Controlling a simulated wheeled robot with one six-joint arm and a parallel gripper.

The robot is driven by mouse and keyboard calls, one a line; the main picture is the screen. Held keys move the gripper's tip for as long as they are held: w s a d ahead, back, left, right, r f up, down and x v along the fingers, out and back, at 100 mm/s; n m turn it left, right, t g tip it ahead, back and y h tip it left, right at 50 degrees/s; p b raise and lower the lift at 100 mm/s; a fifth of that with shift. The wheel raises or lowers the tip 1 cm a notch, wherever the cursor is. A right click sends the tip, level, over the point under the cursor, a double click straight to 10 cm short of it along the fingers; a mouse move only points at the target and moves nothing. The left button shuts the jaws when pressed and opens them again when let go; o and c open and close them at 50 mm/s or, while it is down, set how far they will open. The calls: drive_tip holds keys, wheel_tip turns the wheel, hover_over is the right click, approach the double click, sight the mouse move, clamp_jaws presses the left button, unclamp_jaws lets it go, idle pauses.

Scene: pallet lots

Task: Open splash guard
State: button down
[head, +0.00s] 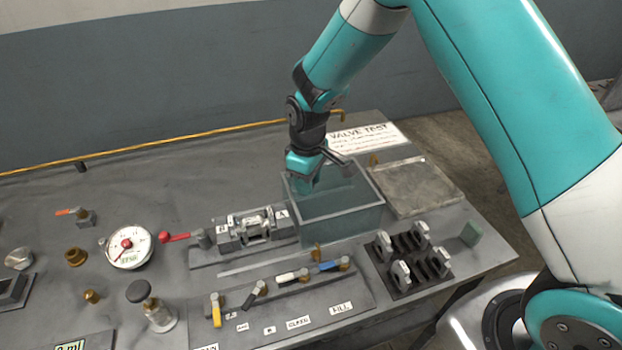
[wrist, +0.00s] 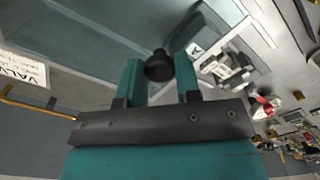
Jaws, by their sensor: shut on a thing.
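The splash guard (head: 345,222) is a see-through, box-like cover with grey edges. It stands on the bench to the right of the grey valve fixture (head: 252,228), which is marked B and A and lies uncovered. My gripper (head: 303,178) reaches down at the guard's back left top edge. In the wrist view my gripper (wrist: 161,80) has its teal fingers shut on a round black knob (wrist: 159,66). The guard's clear pane (wrist: 85,35) spreads behind the knob, and the fixture (wrist: 222,66) shows to the right. In the head view the fingers hide the knob.
A metal plate (head: 416,188) and a VALVE TEST sign (head: 365,137) lie right of and behind the guard. A black rack (head: 410,260) and a lever panel (head: 282,303) are in front. A red-handled lever (head: 175,237) and a gauge (head: 127,246) stand left of the fixture.

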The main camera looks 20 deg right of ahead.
drive_tip(key=shift+d, duration=0.1)
drive_tip(key=c, duration=0.8)
unclamp_jaws()
wheel_tip(320, 180, up, 18)
drive_tip(key=b, duration=0.3)
drive_tip(key=shift+f, duration=0.2)
drive_tip(key=shift+s, duration=0.1)
drive_tip(key=s+a+r+m+y, duration=0.1)
drive_tip(key=s+y, duration=0.3)
drive_tip(key=s, duration=2.3)
drive_tip(key=shift+s+a+r+m, duration=0.15)
drive_tip(key=shift+a+r+m, duration=0.2)
drive_tip(key=shift+m, duration=0.15)
